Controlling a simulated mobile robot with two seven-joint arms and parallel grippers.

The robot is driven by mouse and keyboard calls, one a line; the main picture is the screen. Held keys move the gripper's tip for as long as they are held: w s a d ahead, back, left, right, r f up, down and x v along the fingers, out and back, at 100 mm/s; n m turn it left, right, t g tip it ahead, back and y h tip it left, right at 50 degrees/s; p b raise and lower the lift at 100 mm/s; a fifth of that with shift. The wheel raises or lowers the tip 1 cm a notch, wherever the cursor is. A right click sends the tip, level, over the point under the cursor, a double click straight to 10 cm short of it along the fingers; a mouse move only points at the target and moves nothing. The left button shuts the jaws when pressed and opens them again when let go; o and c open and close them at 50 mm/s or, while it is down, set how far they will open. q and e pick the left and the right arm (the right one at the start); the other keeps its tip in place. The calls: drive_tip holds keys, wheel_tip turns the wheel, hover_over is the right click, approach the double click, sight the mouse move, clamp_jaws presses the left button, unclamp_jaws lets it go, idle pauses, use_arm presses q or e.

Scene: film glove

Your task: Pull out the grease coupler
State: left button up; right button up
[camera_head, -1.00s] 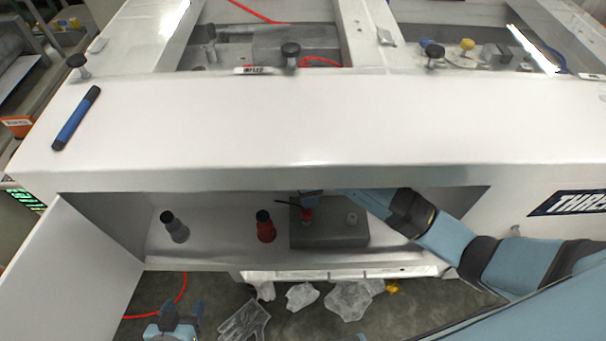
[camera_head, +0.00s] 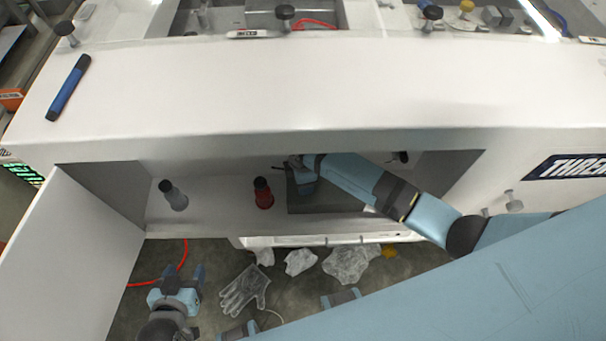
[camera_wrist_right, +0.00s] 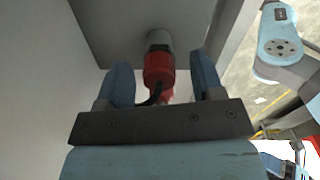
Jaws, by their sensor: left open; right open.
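The grease coupler is a red cylinder with a dark curved lever; it shows in the right wrist view (camera_wrist_right: 158,70), on a grey stub of the grey block (camera_wrist_right: 130,25). My right gripper (camera_wrist_right: 162,80) is open, one finger on each side of the coupler, with gaps visible. In the head view the right gripper (camera_head: 302,182) is over the left part of the grey block (camera_head: 335,202) inside the open cabinet, and mostly hides the coupler. My left gripper (camera_head: 182,273) is open and empty, below the cabinet front, over the floor.
A red bottle with a black cap (camera_head: 263,193) and a grey one (camera_head: 173,196) stand left of the block in the cabinet. The cabinet door (camera_head: 70,250) hangs open at the left. Crumpled clear film (camera_head: 350,264) and a clear glove (camera_head: 244,290) lie below.

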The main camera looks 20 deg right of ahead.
drive_tip(key=c, duration=1)
drive_tip(key=shift+r+p, duration=0.6)
drive_tip(key=shift+p, duration=0.1)
drive_tip(key=shift+r+p, duration=1.7)
drive_tip(key=shift+r, duration=0.1)
drive_tip(key=shift+r+p, duration=1.45)
